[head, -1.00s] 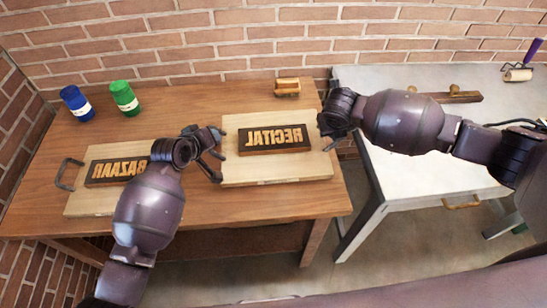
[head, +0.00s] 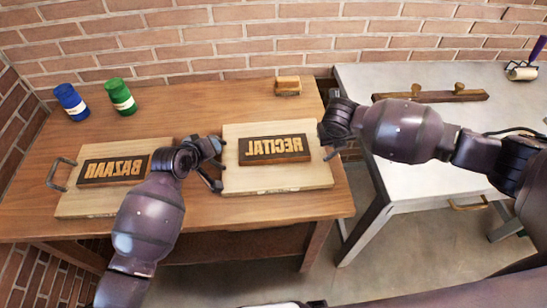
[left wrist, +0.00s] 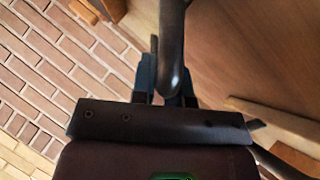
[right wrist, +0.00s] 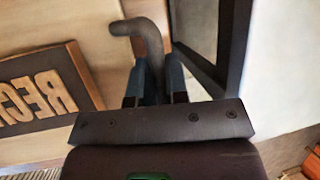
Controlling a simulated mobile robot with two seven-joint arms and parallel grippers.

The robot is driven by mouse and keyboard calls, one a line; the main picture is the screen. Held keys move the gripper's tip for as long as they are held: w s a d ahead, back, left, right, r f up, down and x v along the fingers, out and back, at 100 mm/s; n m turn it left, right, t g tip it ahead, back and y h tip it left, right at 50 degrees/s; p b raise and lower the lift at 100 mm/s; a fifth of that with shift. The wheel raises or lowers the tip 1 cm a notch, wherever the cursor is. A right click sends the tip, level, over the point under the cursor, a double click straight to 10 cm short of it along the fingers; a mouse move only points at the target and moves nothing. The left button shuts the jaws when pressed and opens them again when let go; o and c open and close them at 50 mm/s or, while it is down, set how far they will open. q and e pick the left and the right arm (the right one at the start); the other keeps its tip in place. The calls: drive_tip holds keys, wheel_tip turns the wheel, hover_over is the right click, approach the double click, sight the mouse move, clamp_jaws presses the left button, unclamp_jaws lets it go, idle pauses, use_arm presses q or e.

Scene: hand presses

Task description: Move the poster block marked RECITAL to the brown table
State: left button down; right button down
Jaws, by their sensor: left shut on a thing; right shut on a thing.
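The RECITAL poster block (head: 276,180) is a pale wooden board with a dark plate of raised, mirror-written letters. It is over the right half of the brown table (head: 180,218) and looks level; I cannot tell for sure whether it rests on the top. My left gripper (head: 212,168) is shut on its left handle, a dark bar between the fingers in the left wrist view (left wrist: 172,50). My right gripper (head: 328,143) is shut on its right handle, a dark bent bar in the right wrist view (right wrist: 150,45). The lettered plate also shows there (right wrist: 45,92).
The BAZAAR block (head: 85,202) lies on the brown table to the left, partly behind my left arm. Blue (head: 70,102) and green (head: 121,97) jars and a small wooden brush (head: 288,86) stand behind. The white table (head: 405,187) is at right, past a gap.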

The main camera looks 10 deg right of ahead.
use_arm(q)
drive_tip(key=shift+a+f, duration=0.1)
drive_tip(key=shift+f, duration=0.2)
use_arm(e)
drive_tip(key=shift+d+f, duration=0.1)
drive_tip(key=shift+f, duration=0.2)
use_arm(q)
drive_tip(key=c, duration=1.1)
unclamp_jaws()
use_arm(e)
drive_tip(key=c, duration=1.1)
unclamp_jaws()
use_arm(q)
drive_tip(key=shift+s, duration=0.1)
use_arm(e)
drive_tip(key=shift+s+r, duration=0.2)
drive_tip(key=shift+r, duration=0.25)
use_arm(q)
drive_tip(key=v, duration=1.2)
use_arm(e)
drive_tip(key=v, duration=1.1)
drive_tip(key=shift+r, duration=0.1)
